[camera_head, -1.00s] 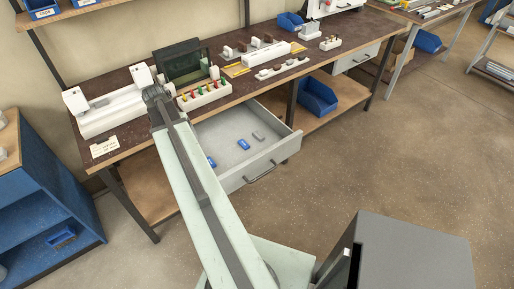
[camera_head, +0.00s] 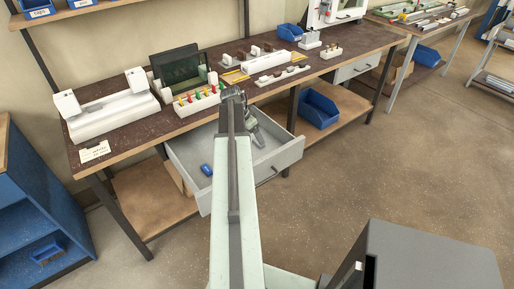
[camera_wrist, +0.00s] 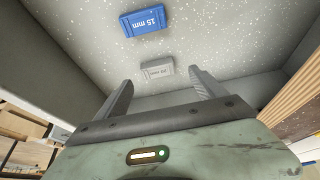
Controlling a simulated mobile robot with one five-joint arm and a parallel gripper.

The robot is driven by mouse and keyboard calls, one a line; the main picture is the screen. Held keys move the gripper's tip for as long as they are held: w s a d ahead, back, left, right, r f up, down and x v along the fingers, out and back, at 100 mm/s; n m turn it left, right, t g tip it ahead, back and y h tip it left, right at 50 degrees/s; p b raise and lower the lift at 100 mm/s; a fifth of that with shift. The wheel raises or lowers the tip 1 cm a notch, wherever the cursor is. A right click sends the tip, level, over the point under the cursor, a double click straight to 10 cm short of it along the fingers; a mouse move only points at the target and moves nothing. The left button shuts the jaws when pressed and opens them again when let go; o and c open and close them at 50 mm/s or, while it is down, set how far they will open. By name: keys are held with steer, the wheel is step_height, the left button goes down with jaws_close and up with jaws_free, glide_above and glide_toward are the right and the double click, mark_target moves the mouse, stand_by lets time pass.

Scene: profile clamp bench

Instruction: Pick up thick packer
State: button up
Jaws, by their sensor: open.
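The open drawer (camera_head: 290,157) under the bench holds the packers. In the wrist view a blue packer (camera_wrist: 148,21) marked 15 mm lies flat on the drawer floor. A smaller-looking grey packer (camera_wrist: 157,69) lies nearer my gripper; its marking is too faint to read surely. My gripper (camera_wrist: 161,78) is open and empty, its fingers apart on either side of the near edge of the grey packer in the picture. In the head view one blue packer (camera_head: 206,170) shows at the drawer's left; my arm hides the other packers.
Drawer walls stand close around my gripper. The bench top (camera_head: 130,133) above carries a white clamp fixture (camera_head: 112,112), a rack with coloured pieces (camera_head: 197,101) and a dark screen (camera_head: 178,69). A blue bin (camera_head: 319,109) sits on the lower shelf at right.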

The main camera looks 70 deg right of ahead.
steer(key=b+x, duration=0.3)
steer(key=x, duration=0.1)
steer(key=shift+s+d+f+b, duration=0.1)
steer(key=shift+s+f+b, duration=0.1)
steer(key=shift+f+b, duration=0.15)
steer(key=shift+r, duration=0.15)
steer(key=c, duration=1.4)
steer(key=shift+r+p, duration=0.1)
steer(key=shift+p, duration=0.2)
